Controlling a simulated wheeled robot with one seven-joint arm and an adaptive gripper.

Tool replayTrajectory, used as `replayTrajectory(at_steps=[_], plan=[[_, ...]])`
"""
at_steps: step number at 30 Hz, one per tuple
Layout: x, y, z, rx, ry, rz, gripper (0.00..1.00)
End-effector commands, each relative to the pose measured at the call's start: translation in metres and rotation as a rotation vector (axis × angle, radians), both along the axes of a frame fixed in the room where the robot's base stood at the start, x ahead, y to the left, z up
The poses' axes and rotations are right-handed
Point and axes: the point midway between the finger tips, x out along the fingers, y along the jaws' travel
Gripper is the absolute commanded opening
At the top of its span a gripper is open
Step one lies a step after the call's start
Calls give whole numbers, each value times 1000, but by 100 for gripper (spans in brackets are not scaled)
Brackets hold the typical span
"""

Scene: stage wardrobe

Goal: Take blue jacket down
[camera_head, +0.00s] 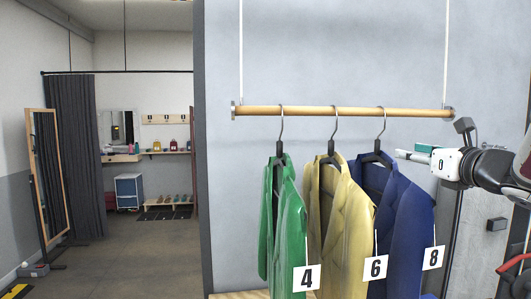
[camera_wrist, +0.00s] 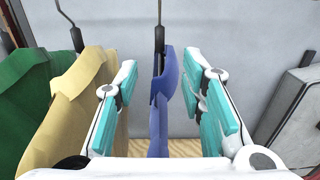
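The blue jacket (camera_head: 404,210) hangs on a dark hanger (camera_head: 380,140) from the wooden rail (camera_head: 340,111), at the right of the row, with a tag reading 8 (camera_head: 432,258). In the wrist view the blue jacket (camera_wrist: 160,110) shows edge-on between the two teal-padded fingers, with gaps on both sides. My gripper (camera_head: 413,155) is open and level with the jacket's collar, at its right in the head view. My gripper also shows in the wrist view (camera_wrist: 166,88). Whether the fingers reach past the jacket's near edge cannot be told.
A yellow jacket (camera_head: 342,205) tagged 6 hangs close on the left, just outside the left finger in the wrist view. A green jacket (camera_head: 283,220) tagged 4 hangs further left. A grey wall (camera_head: 300,60) stands behind.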

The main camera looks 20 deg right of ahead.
Motion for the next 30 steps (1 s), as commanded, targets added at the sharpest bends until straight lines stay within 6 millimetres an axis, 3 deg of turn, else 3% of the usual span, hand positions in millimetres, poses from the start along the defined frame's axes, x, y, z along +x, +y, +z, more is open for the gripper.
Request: replayTrajectory(at_steps=[30], plan=[[109, -25, -2, 0, 1, 2, 37]])
